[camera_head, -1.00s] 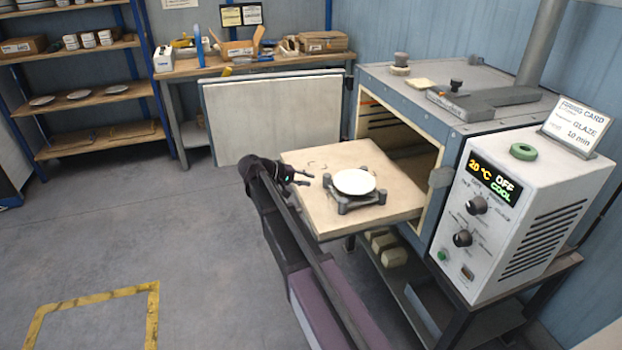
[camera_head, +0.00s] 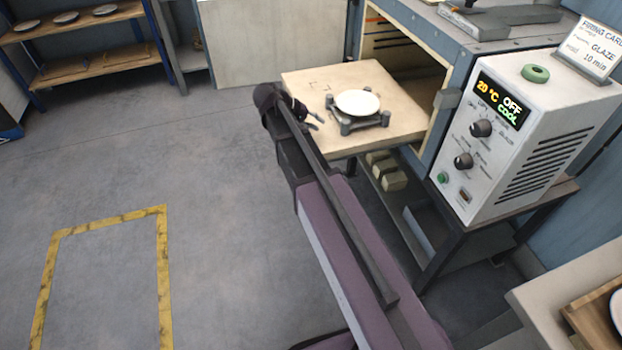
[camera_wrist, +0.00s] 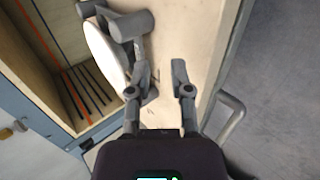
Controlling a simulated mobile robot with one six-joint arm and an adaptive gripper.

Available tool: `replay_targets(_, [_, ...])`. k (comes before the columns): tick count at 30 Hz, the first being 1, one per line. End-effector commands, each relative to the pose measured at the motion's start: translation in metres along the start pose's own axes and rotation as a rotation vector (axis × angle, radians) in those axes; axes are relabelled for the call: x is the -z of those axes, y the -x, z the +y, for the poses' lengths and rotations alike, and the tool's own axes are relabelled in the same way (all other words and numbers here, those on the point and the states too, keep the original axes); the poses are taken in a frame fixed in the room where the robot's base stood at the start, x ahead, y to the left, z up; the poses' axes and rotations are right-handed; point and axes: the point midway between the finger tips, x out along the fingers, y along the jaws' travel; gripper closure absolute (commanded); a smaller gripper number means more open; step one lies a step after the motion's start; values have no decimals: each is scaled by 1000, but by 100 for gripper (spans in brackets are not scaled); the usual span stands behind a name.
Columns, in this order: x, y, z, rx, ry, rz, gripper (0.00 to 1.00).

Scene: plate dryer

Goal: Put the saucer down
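The white saucer (camera_head: 357,102) rests on a grey stand (camera_head: 346,127) with short posts, on the pale slab (camera_head: 300,82) in front of the open kiln (camera_head: 415,30). In the wrist view the saucer (camera_wrist: 104,52) is at upper left, partly covered by the stand's posts (camera_wrist: 131,24). My gripper (camera_wrist: 160,72) is open, with a clear gap between its fingers and nothing in it. In the head view my gripper (camera_head: 309,115) is at the slab's left front side, beside the stand and apart from the saucer.
A white control box (camera_head: 510,145) reading 20 °C, OFF and COOL stands right of the slab. A yellow floor outline (camera_head: 163,260) lies at left on open floor. Shelves with saucers (camera_head: 80,40) are at upper left. A wooden tray (camera_head: 585,320) shows at lower right.

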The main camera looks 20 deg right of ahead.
Motion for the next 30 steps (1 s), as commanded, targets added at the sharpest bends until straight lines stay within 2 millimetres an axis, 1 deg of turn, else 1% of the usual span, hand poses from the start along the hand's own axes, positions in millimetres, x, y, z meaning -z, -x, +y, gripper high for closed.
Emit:
replay_targets(1, [-24, -6, -6, 62, 1, -4, 73])
replay_targets(3, [-44, -11, -17, 149, 2, -6, 73])
replay_targets(7, [-77, -15, -37, 300, 2, -8, 73])
replay_targets(11, [-111, -14, -55, 453, -4, -8, 73])
replay_targets(15, [-148, -7, -75, 626, -15, -3, 73])
replay_targets(18, [-168, 0, -86, 727, -23, 1, 73])
replay_targets(21, [-180, 6, -93, 797, -29, 5, 73])
replay_targets(23, [-184, 8, -96, 823, -31, 7, 73])
replay_targets(30, [-185, 11, -99, 848, -33, 9, 73])
